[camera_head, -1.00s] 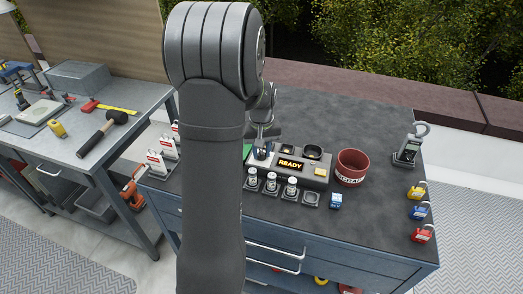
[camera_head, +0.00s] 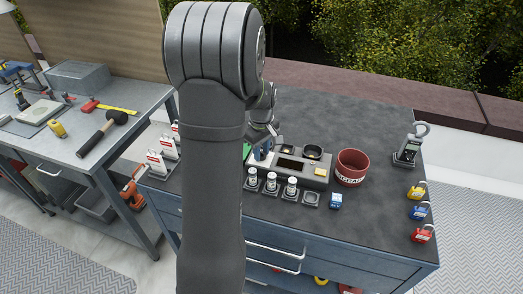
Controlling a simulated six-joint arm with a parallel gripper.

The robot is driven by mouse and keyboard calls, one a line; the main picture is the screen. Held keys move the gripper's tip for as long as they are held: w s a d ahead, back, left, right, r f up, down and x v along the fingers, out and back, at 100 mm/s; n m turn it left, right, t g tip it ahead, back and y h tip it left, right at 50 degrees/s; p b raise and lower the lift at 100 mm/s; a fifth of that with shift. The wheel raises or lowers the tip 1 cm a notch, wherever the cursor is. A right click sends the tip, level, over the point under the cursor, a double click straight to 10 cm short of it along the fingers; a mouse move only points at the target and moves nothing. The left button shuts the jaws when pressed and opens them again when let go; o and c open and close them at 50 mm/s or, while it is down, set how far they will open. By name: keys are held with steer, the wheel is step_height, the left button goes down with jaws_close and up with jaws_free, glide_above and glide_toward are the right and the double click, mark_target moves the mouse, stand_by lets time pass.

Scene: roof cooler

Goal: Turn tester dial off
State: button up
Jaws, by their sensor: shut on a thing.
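The tester (camera_head: 305,170) is a grey box on the dark bench top, right of my arm. Its display (camera_head: 290,163) is dark. A yellow button (camera_head: 320,171) and two round dark recesses are on its top. My gripper (camera_head: 262,152) is at the tester's left end, small in the picture and partly behind my arm. It is shut on the tester dial, which is mostly hidden by the fingers. The dial's pointer cannot be made out.
Several small round-topped parts (camera_head: 271,183) stand in holders before the tester. A small blue part (camera_head: 336,200) lies near the front edge.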

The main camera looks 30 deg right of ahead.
stand_by(0.3)
steer(key=o, duration=1)
steer(key=shift+r, duration=0.1)
step_height(320, 180, up, 17)
steer(key=shift+r, duration=0.15)
step_height(320, 180, down, 18)
steer(key=shift+r, duration=0.25)
stand_by(0.4)
